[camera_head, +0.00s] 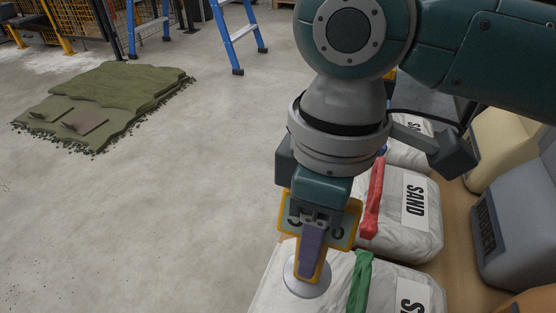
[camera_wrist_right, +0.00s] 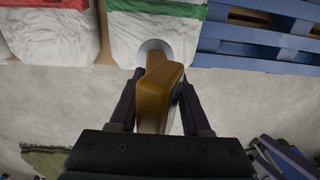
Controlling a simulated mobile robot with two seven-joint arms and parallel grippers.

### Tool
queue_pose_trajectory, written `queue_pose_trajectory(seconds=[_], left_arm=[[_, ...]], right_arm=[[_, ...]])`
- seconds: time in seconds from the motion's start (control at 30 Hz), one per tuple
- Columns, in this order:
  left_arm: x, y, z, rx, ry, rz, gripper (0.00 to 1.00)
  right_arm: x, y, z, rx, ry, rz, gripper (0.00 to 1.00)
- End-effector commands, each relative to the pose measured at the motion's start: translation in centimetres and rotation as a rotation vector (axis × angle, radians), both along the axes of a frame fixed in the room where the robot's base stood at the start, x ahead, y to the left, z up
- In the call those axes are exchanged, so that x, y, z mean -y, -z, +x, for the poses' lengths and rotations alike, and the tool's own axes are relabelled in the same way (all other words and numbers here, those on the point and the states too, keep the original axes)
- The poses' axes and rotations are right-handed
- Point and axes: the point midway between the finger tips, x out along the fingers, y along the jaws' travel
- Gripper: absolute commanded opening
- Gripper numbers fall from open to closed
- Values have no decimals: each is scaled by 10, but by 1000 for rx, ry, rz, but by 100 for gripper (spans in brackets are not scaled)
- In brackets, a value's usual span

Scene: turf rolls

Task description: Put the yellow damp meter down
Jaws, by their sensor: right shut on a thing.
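My right gripper (camera_head: 312,240) is shut on the yellow damp meter (camera_head: 301,262), which hangs below it with its round pale disc (camera_head: 307,279) over a white sand bag with a green strap (camera_head: 336,285). Whether the disc touches the bag I cannot tell. In the right wrist view the meter (camera_wrist_right: 158,85) sits between the two dark fingers (camera_wrist_right: 158,105), with the disc at its far end beside the white bag (camera_wrist_right: 140,28). My left gripper is not in view.
More sand bags, one with a red strap (camera_head: 372,197), lie in a row on a wooden surface (camera_head: 458,220). Grey and tan containers (camera_head: 515,215) stand to the right. Green turf (camera_head: 110,95) lies on the floor at the left. The concrete floor (camera_head: 170,220) between is clear. A blue ladder (camera_head: 236,38) stands behind.

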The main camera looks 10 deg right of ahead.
Motion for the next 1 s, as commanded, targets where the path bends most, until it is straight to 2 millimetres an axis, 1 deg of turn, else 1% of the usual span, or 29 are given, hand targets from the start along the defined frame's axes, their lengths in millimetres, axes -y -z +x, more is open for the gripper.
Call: queue_pose_trajectory(seconds=[0.03, 0.27, 0.4, 0.47, 0.53, 0.73, 0.87, 0.9, 1.0], left_arm=[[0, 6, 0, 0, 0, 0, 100], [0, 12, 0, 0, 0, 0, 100], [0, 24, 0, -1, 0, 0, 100], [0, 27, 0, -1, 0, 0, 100], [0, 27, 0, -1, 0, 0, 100], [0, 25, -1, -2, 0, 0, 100], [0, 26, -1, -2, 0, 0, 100], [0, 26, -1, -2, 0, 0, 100], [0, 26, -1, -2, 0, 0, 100]], right_arm=[[0, 10, 0, -1, -1, -1, 0], [0, 27, 0, 1, -1, 0, 0], [0, 51, 0, -1, 0, -1, 0], [0, 59, 0, -1, -1, -1, 0], [0, 61, 0, 1, -2, 0, 0], [0, 60, 0, 1, -2, 0, 0], [0, 63, 0, 1, -1, 0, 0], [0, 63, 0, 1, -1, -1, 52], [0, 62, 0, 1, -1, -1, 63]])
